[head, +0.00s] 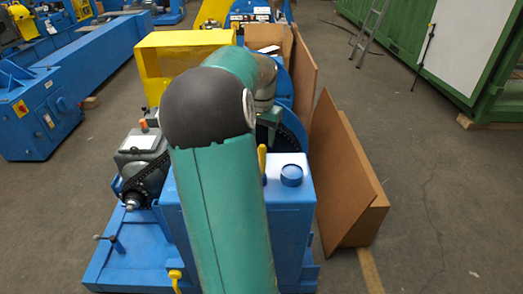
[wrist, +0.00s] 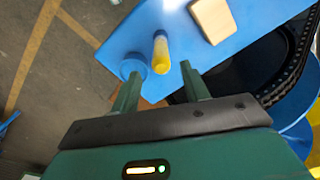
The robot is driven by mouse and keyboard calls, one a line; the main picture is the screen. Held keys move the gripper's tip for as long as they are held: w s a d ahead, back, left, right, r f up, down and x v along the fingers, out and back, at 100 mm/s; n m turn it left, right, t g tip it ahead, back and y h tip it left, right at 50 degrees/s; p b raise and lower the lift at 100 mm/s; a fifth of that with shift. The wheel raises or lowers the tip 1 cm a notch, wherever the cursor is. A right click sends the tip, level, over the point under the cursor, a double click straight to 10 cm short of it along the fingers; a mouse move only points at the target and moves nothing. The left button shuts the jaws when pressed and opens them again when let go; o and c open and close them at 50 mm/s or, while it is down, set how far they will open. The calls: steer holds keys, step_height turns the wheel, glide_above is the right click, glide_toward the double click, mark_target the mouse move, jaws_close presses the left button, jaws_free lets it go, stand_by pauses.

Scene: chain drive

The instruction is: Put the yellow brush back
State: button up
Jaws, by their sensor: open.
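The yellow brush (wrist: 160,55) stands roughly upright on the flat blue top in the wrist view, its yellow end toward the camera. In the head view a thin yellow part of it (head: 262,160) shows beside my arm. My gripper (wrist: 161,73) is open, with one finger on each side of the brush's near end in the wrist picture. I cannot tell whether the brush is between the fingers or beyond their tips. No contact is visible. My own arm hides the gripper in the head view.
A round blue cap (head: 291,175) sits close to the brush on the blue housing (head: 290,220). A beige block (wrist: 212,18) lies on the same top. A black chain (wrist: 295,55) runs close by. Brown panels (head: 340,180) stand at right; open floor (head: 440,200) lies beyond.

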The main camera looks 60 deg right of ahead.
steer(key=shift+r, duration=1.5)
steer(key=w+a+r+n+t, duration=0.2)
steer(key=w+a+n, duration=0.25)
steer(key=a, duration=0.85)
steer(key=w+a+r+n+t, duration=0.1)
steer(key=w+a+r+n, duration=0.4)
steer(key=a, duration=0.9)
steer(key=s+a+f+n+t, duration=0.1)
steer(key=a+n, duration=0.3)
steer(key=a, duration=0.7)
steer(key=s+a+f+n+t, duration=0.1)
steer(key=s+a+f+n, duration=0.2)
steer(key=a, duration=0.7)
steer(key=shift+s+a+n+t, duration=0.3)
steer(key=shift+s+a+n, duration=0.05)
steer(key=shift+s+n, duration=0.45)
steer(key=shift+s+f, duration=0.1)
